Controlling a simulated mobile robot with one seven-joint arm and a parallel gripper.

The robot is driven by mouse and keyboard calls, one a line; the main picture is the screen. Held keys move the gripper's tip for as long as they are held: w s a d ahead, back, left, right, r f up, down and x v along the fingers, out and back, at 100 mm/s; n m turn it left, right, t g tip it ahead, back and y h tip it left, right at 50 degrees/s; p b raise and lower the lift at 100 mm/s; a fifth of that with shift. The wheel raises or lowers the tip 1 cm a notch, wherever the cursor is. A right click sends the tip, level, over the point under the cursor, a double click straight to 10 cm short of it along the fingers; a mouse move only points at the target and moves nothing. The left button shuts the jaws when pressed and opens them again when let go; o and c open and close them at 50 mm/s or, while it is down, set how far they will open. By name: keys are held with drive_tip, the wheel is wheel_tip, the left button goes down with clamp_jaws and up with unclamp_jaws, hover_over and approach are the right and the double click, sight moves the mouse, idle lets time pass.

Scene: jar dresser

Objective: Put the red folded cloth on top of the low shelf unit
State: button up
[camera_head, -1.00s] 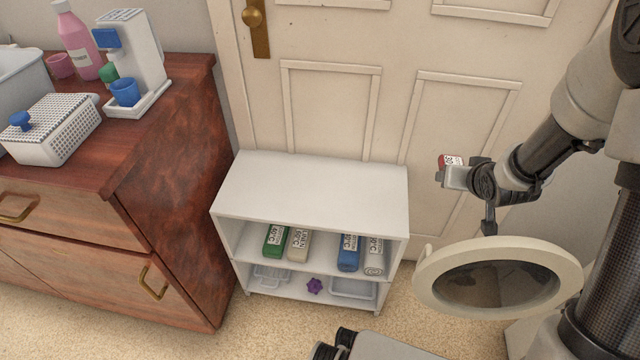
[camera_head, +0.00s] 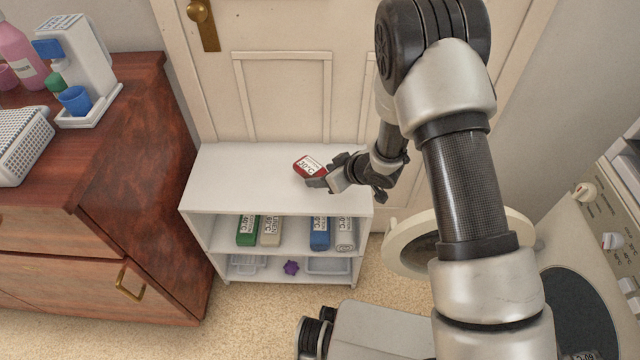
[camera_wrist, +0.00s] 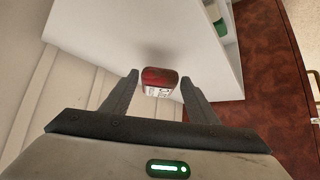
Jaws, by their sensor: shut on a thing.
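The red folded cloth (camera_head: 309,166) has a white label reading 30°C. My gripper (camera_head: 316,182) is shut on it and holds it over the right part of the low shelf unit's white top (camera_head: 245,170). I cannot tell whether the cloth touches the top. In the wrist view, the red cloth (camera_wrist: 159,80) sits between the two fingertips of my gripper (camera_wrist: 158,84), with the white shelf unit (camera_wrist: 150,30) behind it.
Folded cloths in green (camera_head: 247,230), beige (camera_head: 270,232), blue (camera_head: 319,233) and grey (camera_head: 344,234) lie on the middle shelf. A purple object (camera_head: 291,267) sits below. A wooden dresser (camera_head: 150,190) stands left, an open round appliance door (camera_head: 410,250) right. The rest of the top is clear.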

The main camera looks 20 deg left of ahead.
drive_tip(key=shift+f+b, duration=0.5)
drive_tip(key=shift+f, duration=1.3)
drive_tip(key=shift+f, duration=0.1)
drive_tip(key=shift+f, duration=0.15)
drive_tip(key=o, duration=1)
drive_tip(key=shift+o, duration=0.2)
